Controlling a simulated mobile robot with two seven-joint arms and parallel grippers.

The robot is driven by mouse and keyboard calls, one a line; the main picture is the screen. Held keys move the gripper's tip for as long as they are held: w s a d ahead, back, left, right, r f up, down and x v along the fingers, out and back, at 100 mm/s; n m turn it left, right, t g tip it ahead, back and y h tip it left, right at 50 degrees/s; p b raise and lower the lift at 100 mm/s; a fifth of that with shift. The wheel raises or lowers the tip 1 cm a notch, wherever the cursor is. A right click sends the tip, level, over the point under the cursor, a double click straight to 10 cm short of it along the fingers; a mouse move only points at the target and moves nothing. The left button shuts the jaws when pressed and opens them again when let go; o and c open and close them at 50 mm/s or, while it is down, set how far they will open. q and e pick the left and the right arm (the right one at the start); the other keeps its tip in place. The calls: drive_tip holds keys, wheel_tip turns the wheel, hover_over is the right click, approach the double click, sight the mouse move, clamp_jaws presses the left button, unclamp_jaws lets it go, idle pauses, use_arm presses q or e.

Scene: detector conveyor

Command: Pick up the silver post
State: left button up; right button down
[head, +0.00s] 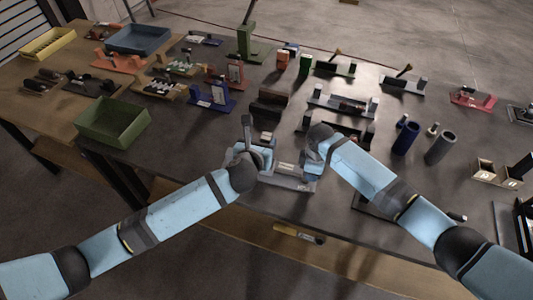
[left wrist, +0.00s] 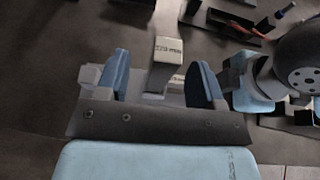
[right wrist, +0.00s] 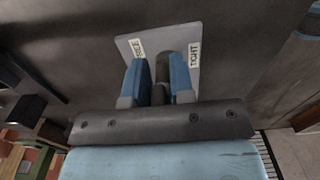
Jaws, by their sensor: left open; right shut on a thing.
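The silver post (left wrist: 165,68) shows in the left wrist view as a pale grey block with a printed label on its end face. It stands between the fingers of my left gripper (left wrist: 164,82), with visible gaps on both sides. In the head view, an upright grey post (head: 247,130) rises at my left gripper (head: 257,153), near the table's front. My right gripper (right wrist: 158,82) is shut on a narrow dark piece (right wrist: 158,95), mostly hidden by the fingers. Beyond the fingers lies a grey slotted plate (right wrist: 181,37) with two labels, one reading TIGHT.
A green bin (head: 112,124) stands left of the left gripper. Blue (head: 406,138) and grey (head: 440,148) cylinders stand to the right. Several fixtures crowd the table behind both grippers. A yellow-marked item (head: 298,233) lies below the table's front edge.

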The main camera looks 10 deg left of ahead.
sight(268, 135)
use_arm(q)
drive_tip(key=x, duration=0.5)
drive_tip(key=shift+w+d+f, duration=0.15)
drive_tip(key=shift+w+d, duration=0.1)
drive_tip(key=shift+d, duration=0.15)
clamp_jaws()
